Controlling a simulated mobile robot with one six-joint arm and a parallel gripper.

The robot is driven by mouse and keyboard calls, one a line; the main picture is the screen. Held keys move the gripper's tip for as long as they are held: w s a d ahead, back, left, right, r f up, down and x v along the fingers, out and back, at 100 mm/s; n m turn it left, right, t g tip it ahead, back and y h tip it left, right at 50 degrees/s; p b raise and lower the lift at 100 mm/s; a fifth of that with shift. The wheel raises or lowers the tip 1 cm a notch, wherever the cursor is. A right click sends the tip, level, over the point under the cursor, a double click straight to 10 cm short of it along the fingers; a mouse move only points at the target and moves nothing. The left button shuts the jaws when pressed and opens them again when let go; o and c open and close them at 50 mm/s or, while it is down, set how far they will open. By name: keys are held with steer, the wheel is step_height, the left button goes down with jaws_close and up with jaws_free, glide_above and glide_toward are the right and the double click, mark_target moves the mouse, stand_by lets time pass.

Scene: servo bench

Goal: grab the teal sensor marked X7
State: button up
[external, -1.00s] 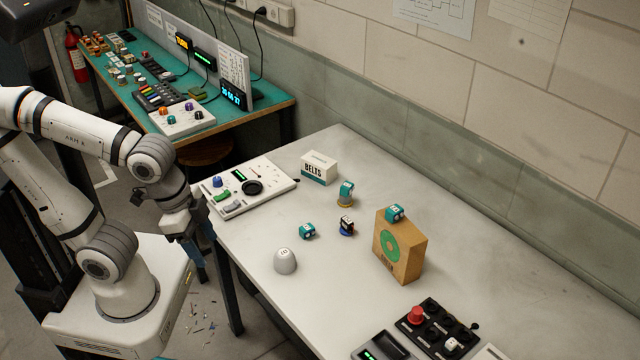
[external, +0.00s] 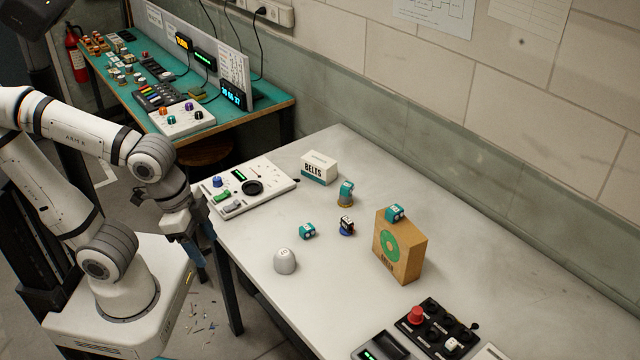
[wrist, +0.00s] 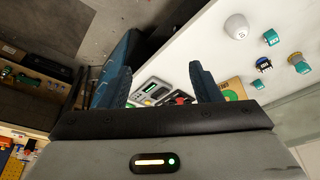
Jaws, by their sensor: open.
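Three small teal sensors show in the external view. One (external: 307,231) lies on the bench beside the grey dome. One (external: 346,187) sits on a round yellowish base farther back. One (external: 395,212) rests on top of the cardboard box. Each has a pale marking too small to read, so I cannot tell which is X7. The wrist view shows the bench sensor (wrist: 270,37) near the dome, and another teal one (wrist: 302,67) on a yellow base. My gripper (wrist: 160,72) is open, with nothing between its fingers. It hangs off the bench's left edge, apart from all the sensors.
The grey dome (external: 285,261) and a dark blue and white part (external: 346,226) stand near the bench sensor. The cardboard box (external: 410,257) is to the right. A BELTS box (external: 319,168) and control panel (external: 262,172) are behind. Bare bench lies between.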

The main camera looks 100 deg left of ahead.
steer(key=shift+o, duration=0.4)
steer(key=n, duration=0.1)
steer(key=n+t+h+b, duration=0.1)
steer(key=n+h+b, duration=0.3)
steer(key=n+h, duration=1.1)
glide_above(305, 225)
steer(key=d, duration=0.6)
step_height(305, 225, down, 17)
steer(key=n+y, duration=0.5)
steer(key=s+a+f+n+t, duration=0.1)
steer(key=a+f, duration=0.1)
steer(key=a, duration=0.1)
steer(key=s+a+f+n+t, duration=0.1)
steer(key=a+f+n+t, duration=0.1)
steer(key=a+f, duration=0.1)
steer(key=s+a+f+n+t, duration=0.1)
steer(key=a+f+n, duration=0.1)
steer(key=a, duration=0.2)
steer(key=shift+s+a+f, duration=0.15)
steer(key=p+x, duration=0.1)
steer(key=x, duration=0.3)
steer(key=p+x, duration=0.1)
steer(key=x, duration=0.2)
steer(key=shift+w+d, duration=0.2)
steer(key=shift+d, duration=0.2)
steer(key=c, duration=1.1)
